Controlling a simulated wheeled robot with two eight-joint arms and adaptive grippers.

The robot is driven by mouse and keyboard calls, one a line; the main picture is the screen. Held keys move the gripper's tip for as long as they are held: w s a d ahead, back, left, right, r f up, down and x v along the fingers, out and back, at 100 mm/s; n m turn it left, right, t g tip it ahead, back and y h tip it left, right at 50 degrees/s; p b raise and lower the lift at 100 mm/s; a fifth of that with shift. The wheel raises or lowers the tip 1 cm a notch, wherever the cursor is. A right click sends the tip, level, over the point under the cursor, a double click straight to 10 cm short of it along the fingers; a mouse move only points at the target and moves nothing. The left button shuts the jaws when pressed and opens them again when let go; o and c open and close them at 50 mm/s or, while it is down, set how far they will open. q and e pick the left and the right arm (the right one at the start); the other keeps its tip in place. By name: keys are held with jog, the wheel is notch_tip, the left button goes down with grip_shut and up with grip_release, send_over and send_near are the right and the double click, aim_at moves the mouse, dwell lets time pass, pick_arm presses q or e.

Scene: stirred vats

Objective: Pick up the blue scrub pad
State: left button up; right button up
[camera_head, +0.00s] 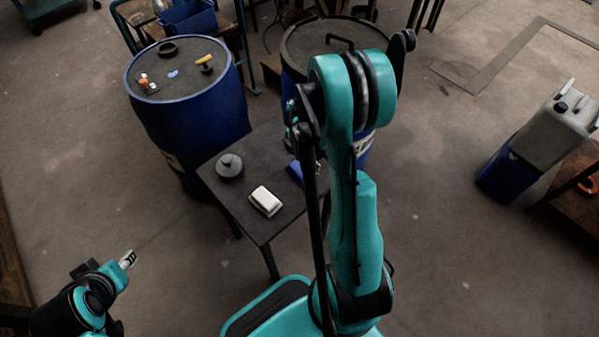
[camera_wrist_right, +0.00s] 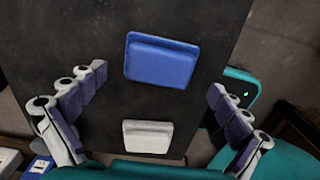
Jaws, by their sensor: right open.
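The blue scrub pad (camera_wrist_right: 161,61) lies flat on the dark table (camera_wrist_right: 60,40), between and slightly beyond my right fingers in the wrist view. In the head view only part of the blue pad (camera_head: 295,172) shows beside my right arm. My right gripper (camera_wrist_right: 158,84) is open and empty above the table; its fingers are apart from the pad. In the head view it is mostly hidden behind my arm. My left gripper (camera_head: 127,260) is at the lower left, away from the table; its jaw gap is not clear.
A white block-like pad (camera_head: 265,201) and a dark round lidded item (camera_head: 229,166) share the table. A blue vat (camera_head: 190,115) with small things on its lid stands behind left. Another vat (camera_head: 300,45) stands behind my right arm. A grey jerrycan (camera_head: 553,125) is at right.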

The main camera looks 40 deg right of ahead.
aim_at(301, 169)
notch_tip(301, 169, down, 4)
jog(key=shift+d+r+b, duration=0.1)
jog(key=shift+d+b, duration=0.05)
jog(key=shift+b, duration=0.65)
jog(key=shift+r, duration=0.1)
jog(key=c, duration=1.2)
jog(key=shift+o, duration=0.3)
